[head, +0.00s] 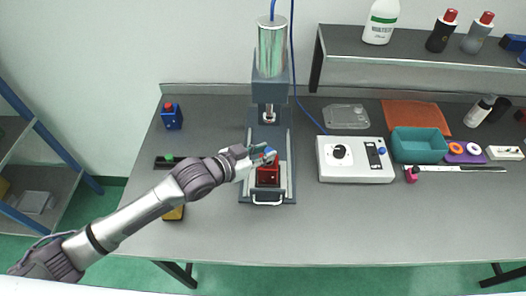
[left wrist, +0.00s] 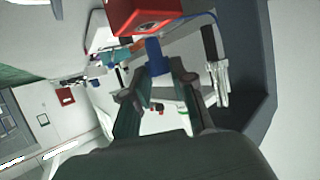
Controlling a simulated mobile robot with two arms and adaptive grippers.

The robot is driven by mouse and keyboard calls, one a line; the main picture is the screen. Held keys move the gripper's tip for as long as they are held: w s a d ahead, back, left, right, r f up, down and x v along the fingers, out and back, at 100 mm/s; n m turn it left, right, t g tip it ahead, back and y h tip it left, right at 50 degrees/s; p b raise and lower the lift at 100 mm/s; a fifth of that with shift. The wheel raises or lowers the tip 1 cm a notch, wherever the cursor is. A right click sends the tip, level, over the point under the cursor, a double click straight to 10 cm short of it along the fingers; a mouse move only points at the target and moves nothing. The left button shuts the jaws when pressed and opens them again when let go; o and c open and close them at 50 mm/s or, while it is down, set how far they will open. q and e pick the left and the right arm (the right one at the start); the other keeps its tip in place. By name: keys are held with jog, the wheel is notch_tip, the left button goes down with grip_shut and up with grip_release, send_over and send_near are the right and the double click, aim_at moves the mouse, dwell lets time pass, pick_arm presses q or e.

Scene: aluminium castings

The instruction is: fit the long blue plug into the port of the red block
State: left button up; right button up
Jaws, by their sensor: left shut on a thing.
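The red block (head: 268,176) sits on the base of the bench press. In the left wrist view the red block (left wrist: 130,17) is at the top, and a round port shows in its face. My left gripper (head: 260,156) is at the block's upper part in the head view. It is shut on the long blue plug (left wrist: 155,58), which points from between the fingers towards the block. The plug (head: 269,151) shows only as a small blue bit in the head view. The plug's end is close to the port face; I cannot tell whether it touches. My right gripper is not in view.
The press (head: 271,50) rises behind the block, with a white handle (head: 268,203) in front. A white control box (head: 355,173) and a teal bin (head: 419,146) stand to the right. A blue-and-red item (head: 171,118) stands at left. The right front of the table is clear.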

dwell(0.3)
pick_arm(q)
jog(key=shift+f+b, duration=0.6)
jog(key=shift+f, duration=0.65)
jog(key=o, duration=0.8)
jog(key=shift+c, duration=0.2)
jog(key=v, duration=1.2)
